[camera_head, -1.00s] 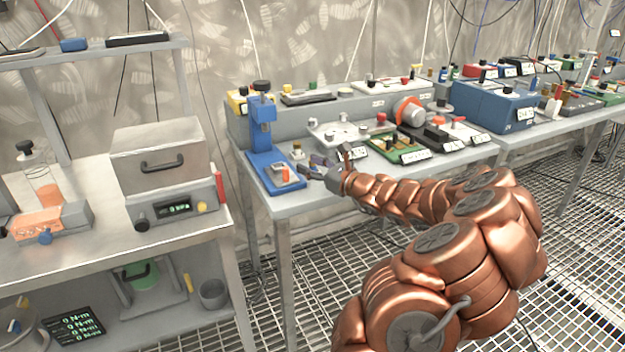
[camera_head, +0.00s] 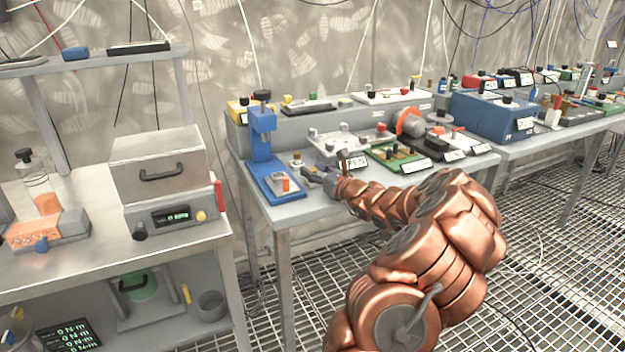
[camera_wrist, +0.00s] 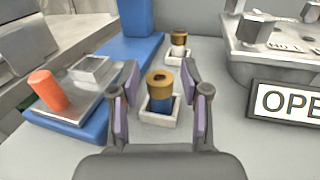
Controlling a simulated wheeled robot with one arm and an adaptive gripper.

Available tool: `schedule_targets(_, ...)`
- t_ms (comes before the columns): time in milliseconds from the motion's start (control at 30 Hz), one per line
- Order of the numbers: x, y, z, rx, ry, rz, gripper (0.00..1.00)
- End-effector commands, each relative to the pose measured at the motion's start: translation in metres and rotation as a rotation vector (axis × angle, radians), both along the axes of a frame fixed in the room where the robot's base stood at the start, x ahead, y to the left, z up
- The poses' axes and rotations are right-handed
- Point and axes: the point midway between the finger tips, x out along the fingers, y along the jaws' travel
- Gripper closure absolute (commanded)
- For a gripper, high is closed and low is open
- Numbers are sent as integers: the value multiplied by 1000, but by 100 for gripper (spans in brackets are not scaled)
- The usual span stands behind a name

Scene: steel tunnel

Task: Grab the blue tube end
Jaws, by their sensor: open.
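A short blue tube end (camera_wrist: 160,104) with a brass ring on top stands upright in a small white square holder in the wrist view. My gripper (camera_wrist: 160,70) is open, with its purple-padded fingers to the left and right of the tube end in the picture. A gap shows on both sides, so neither finger appears to touch it. How far the fingertips reach down around it is unclear. In the head view my gripper (camera_head: 311,174) is low over the bench, right of a blue press; the tube end is not distinct there.
A second brass-topped piece (camera_wrist: 178,43) stands in a holder behind. The blue press (camera_head: 261,131) on the left carries a grey tray (camera_wrist: 90,69) and an orange cylinder (camera_wrist: 48,90). A grey fixture (camera_wrist: 264,45) and a labelled plate (camera_wrist: 288,103) are on the right.

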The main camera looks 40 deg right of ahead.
Motion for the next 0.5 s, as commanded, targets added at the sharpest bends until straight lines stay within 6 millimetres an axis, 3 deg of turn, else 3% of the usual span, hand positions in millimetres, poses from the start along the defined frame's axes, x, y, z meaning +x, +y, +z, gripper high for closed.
schedule_targets(300,5,-1,0,1,-1,-1,54)
schedule_targets(500,5,0,0,1,0,0,74)
